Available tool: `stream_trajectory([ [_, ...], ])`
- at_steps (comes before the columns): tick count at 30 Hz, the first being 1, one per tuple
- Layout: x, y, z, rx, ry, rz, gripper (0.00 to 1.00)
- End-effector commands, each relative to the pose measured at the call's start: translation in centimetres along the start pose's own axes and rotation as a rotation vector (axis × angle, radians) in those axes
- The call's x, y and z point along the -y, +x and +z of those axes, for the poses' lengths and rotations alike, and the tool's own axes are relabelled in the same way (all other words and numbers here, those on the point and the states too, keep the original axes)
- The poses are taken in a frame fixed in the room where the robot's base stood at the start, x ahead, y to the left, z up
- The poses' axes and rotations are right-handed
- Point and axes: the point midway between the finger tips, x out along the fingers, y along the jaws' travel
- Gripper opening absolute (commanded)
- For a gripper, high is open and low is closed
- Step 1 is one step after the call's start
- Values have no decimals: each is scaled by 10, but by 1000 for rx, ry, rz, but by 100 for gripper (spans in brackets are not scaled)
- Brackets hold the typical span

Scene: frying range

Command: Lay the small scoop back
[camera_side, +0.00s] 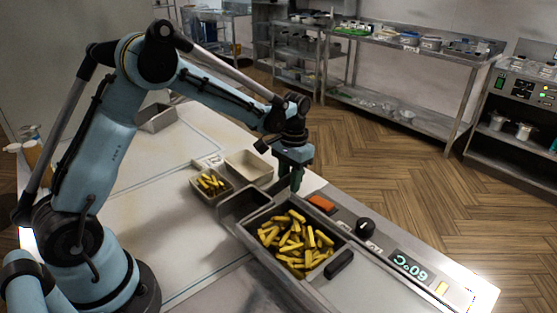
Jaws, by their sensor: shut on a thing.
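The scoop itself is too small or too hidden behind the fingers to make out.
The fryer basin (334,262) holds yellow fries (290,240). An empty dark well (238,204) adjoins it. A small tray of fries (198,192) and an empty beige tray (232,163) stand left. The orange switch (322,204), black knob (366,227) and 60°C display (409,266) line the right edge.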

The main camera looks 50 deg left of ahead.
Motion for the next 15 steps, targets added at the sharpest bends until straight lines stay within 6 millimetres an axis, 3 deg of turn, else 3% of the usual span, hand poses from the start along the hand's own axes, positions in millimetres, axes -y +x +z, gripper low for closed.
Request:
stream_trajectory([
  [2,0,0,0,0,0,0,0],
  [3,0,0,0,0,0,0,33],
  [8,0,0,0,0,0,0,57],
  [9,0,0,0,0,0,0,61],
  [15,0,0,0,0,0,0,61],
])
